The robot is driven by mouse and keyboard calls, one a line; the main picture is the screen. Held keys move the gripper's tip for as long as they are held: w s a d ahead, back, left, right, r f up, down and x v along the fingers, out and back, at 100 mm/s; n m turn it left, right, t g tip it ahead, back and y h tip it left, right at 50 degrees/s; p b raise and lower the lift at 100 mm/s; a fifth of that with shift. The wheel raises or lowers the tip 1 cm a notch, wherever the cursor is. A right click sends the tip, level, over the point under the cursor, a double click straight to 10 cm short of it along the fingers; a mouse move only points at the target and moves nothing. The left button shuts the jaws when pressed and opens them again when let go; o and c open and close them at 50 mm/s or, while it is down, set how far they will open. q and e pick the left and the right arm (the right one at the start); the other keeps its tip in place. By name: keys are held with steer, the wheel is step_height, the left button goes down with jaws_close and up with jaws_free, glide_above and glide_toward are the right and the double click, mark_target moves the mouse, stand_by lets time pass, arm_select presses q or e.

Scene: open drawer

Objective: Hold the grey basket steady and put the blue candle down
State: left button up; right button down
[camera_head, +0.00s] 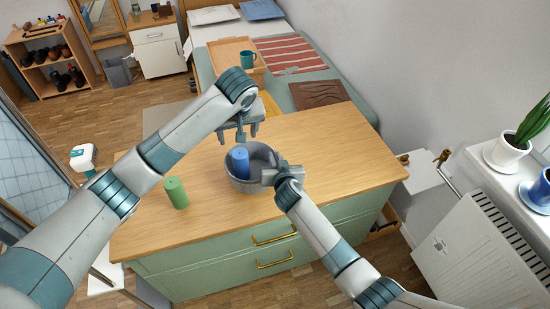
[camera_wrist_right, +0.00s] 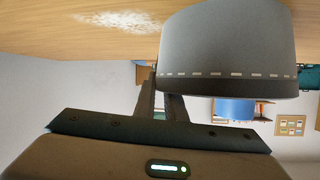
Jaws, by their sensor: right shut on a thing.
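The grey basket (camera_head: 243,187) stands on the wooden top of the green dresser, near its front edge. The blue candle (camera_head: 240,160) is upright inside the basket, its top above the rim; its base is hidden. It also shows past the rim in the right wrist view (camera_wrist_right: 236,110), where the basket (camera_wrist_right: 228,45) appears upside down. My right gripper (camera_head: 268,176) is shut on the basket's wall at its right side. My left gripper (camera_head: 239,137) is above and behind the candle, fingers spread and pointing down, with nothing between them.
A green candle (camera_head: 176,192) stands on the dresser top (camera_head: 325,150) left of the basket. The right part of the top is clear. Behind is a bed with a wooden tray (camera_head: 228,52) and a teal mug (camera_head: 247,59).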

steer(key=shift+s+f, duration=0.1)
steer(key=shift+f, duration=0.15)
steer(key=c, duration=1.7)
jaws_free()
steer(key=shift+c, duration=0.2)
steer(key=shift+r, duration=0.1)
steer(key=shift+r, duration=0.1)
steer(key=v, duration=1.1)
steer(key=shift+s, duration=0.35)
steer(key=shift+d, duration=0.1)
